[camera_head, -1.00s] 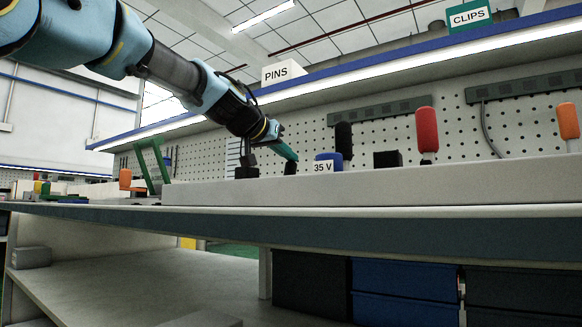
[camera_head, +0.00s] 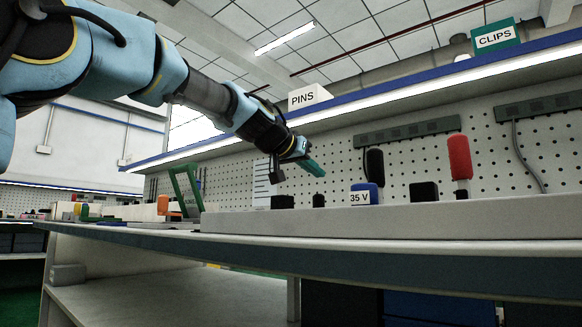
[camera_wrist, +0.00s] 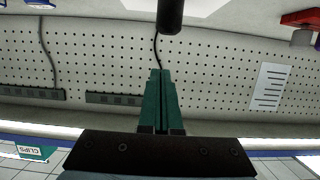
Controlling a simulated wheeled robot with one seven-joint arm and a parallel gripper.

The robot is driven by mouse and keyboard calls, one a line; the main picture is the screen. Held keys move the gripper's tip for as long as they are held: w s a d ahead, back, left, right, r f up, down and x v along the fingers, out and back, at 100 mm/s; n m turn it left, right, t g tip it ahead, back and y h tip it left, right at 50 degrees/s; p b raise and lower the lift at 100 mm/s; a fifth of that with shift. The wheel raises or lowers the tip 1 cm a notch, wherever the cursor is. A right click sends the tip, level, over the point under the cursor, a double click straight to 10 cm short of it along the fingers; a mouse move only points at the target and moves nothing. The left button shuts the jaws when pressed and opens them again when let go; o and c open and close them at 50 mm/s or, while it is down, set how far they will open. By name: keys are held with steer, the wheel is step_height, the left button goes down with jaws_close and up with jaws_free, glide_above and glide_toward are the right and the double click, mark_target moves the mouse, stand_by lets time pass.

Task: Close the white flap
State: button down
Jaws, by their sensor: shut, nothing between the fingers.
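I cannot make out a flap for certain in either view. My gripper (camera_head: 313,167) has teal fingers and is in the air above the long pale raised ledge (camera_head: 420,222) on the bench, in front of the pegboard. Its fingers are together and empty. In the wrist view, which is upside down, the shut fingers (camera_wrist: 160,75) point toward the pegboard and a dark cylinder (camera_wrist: 170,14) at the top edge. A pale panel also shows at the top edge there, cut off by the frame.
Along the ledge stand a blue piece labelled 35 V (camera_head: 366,192), a black block (camera_head: 424,191), a black handle (camera_head: 375,166) and a red handle (camera_head: 460,156). A green frame (camera_head: 187,190) stands at left. The PINS box (camera_head: 309,96) and CLIPS sign (camera_head: 495,38) are on the shelf above.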

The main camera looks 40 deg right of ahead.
steer(key=s+a+f+b, duration=0.2)
steer(key=a+f+b, duration=0.1)
steer(key=a, duration=0.6)
steer(key=shift+s+f+b, duration=0.15)
steer(key=shift+s+b, duration=0.05)
steer(key=shift+b, duration=0.2)
